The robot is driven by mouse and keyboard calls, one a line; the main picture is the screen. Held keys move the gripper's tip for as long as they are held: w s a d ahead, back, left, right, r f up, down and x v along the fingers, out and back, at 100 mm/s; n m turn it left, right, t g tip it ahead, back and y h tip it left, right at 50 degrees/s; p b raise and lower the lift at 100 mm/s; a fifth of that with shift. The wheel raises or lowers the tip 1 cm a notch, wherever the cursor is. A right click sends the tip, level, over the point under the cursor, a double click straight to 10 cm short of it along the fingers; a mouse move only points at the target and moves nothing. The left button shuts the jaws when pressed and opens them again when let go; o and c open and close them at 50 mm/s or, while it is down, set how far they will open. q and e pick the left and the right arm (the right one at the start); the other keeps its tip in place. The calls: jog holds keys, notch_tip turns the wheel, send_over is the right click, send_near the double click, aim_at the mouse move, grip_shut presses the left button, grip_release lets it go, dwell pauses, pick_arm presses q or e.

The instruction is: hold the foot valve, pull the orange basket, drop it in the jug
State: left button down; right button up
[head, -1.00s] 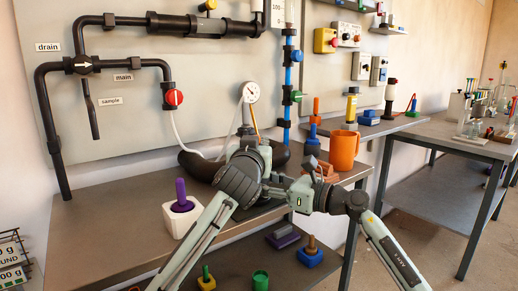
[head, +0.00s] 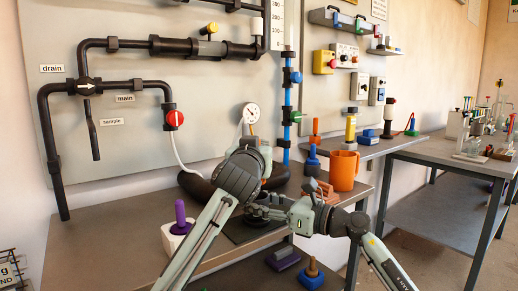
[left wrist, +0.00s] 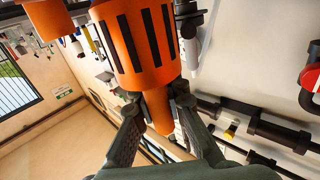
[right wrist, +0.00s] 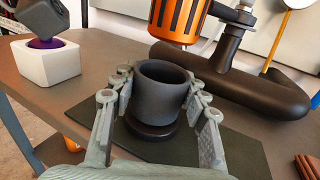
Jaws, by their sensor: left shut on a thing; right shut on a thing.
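The orange slotted basket (left wrist: 138,45) is between the fingers of my left gripper (left wrist: 158,108), which is shut on its narrow end. In the right wrist view the basket (right wrist: 180,18) hangs above and apart from the dark foot valve (right wrist: 160,100). The foot valve is an open-topped round cup on a wider base, upright on a dark mat. My right gripper (right wrist: 160,85) is shut on it, one finger on each side. In the head view my left wrist hides the basket. The orange jug (head: 343,171) stands upright at the bench's right end.
A thick black curved pipe (right wrist: 245,78) lies behind the foot valve. A white block (right wrist: 48,62) with a purple peg stands to the left. Brown blocks (right wrist: 305,167) lie at the right. The wall board (head: 120,60) carries pipes and a red valve.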

jog(key=o, duration=1.3)
jog(key=shift+o, duration=0.2)
